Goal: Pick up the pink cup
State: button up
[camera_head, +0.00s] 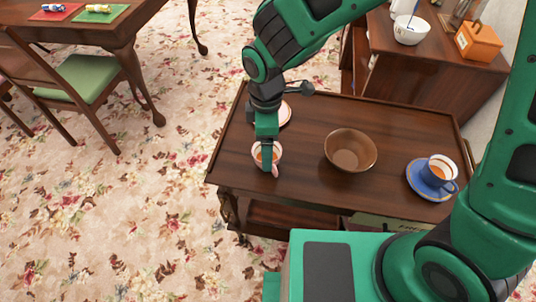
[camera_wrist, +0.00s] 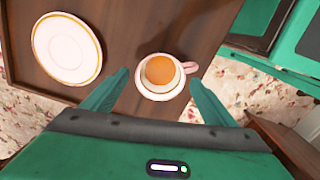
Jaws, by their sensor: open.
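The pink cup (camera_head: 275,153), pale with a pink handle and orange-brown liquid inside, stands upright on the wooden tray table near its left front edge. In the wrist view the cup (camera_wrist: 161,75) sits just ahead of and between the fingertips, with its handle towards the right. My gripper (camera_head: 266,148) is above the cup and partly hides it in the head view. In the wrist view my gripper (camera_wrist: 158,88) is open, with one finger on each side of the cup and nothing held.
A pale gold-rimmed saucer (camera_wrist: 67,48) lies behind the cup on the tray table (camera_head: 310,122). A brown bowl (camera_head: 350,150) stands at the table's middle. The table has a raised rim.

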jog(key=shift+d+f, duration=0.1)
jog(key=shift+f, duration=2.6)
jog(key=shift+c, duration=0.3)
jog(key=c, duration=1.1)
jog(key=shift+c, duration=0.2)
jog(key=shift+r, duration=0.2)
